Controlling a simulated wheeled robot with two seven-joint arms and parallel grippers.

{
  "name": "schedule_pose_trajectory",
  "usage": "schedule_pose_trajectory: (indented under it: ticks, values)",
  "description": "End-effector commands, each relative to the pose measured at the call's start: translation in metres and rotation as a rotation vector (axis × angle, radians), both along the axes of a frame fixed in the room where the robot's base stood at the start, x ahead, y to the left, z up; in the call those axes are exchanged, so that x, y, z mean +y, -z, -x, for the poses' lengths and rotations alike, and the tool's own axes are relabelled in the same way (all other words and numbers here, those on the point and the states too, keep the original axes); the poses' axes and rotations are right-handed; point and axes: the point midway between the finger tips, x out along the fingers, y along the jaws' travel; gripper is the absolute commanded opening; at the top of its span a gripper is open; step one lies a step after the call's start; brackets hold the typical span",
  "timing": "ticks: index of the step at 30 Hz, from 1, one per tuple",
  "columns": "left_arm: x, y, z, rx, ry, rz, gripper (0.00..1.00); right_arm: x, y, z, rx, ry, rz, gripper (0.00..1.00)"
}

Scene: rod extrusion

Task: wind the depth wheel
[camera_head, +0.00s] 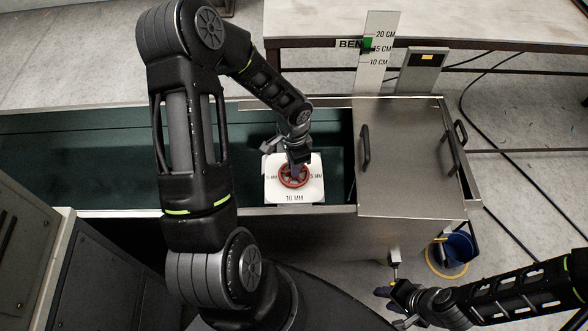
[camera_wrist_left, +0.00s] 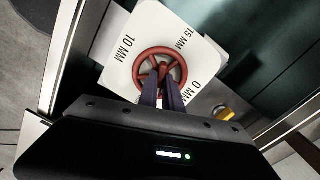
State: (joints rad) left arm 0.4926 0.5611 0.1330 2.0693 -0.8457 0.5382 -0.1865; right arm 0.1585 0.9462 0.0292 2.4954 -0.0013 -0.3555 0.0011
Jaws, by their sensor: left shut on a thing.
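The depth wheel is a small red spoked handwheel (camera_head: 293,187) on a white square plate (camera_head: 275,191) marked 10 MM, 5 MM and other MM labels. My left gripper (camera_head: 294,170) comes down over the wheel and is shut on it near its middle. In the left wrist view, the fingers (camera_wrist_left: 163,78) meet at the hub of the red wheel (camera_wrist_left: 158,50), and 10 MM, 15 MM and 0 MM show on the plate (camera_wrist_left: 197,44). My right gripper (camera_head: 390,297) is low at the right, away from the wheel; its finger opening is unclear.
The plate sits in a long dark green trough (camera_head: 90,150) beside a steel lidded box (camera_head: 410,180) with handles. A ruler (camera_head: 377,50) with a green marker and a small display box (camera_head: 422,68) stand behind. A blue bucket (camera_head: 455,250) and cables lie on the floor at right.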

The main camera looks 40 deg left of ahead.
Motion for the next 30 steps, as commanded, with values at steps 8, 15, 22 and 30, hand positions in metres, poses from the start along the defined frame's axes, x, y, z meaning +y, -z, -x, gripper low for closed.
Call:
schedule_pose_trajectory:
  ticks: [8,15,22,30]
  values:
    - [-0.001,0.000,0.000,0.000,0.046,0.001,0.00,0.000,-0.002,0.000,0.000,0.000,0.000,0.36]
    - [-0.001,-0.002,0.000,0.000,0.158,0.001,0.00,0.000,-0.009,0.000,0.000,0.000,0.000,0.36]
    - [-0.001,0.000,0.000,-0.001,0.221,0.000,0.00,0.000,-0.009,0.000,0.000,0.000,0.000,0.36]
    - [-0.001,-0.002,0.000,0.000,0.295,0.001,0.00,0.000,-0.015,0.000,0.000,0.000,0.000,0.36]
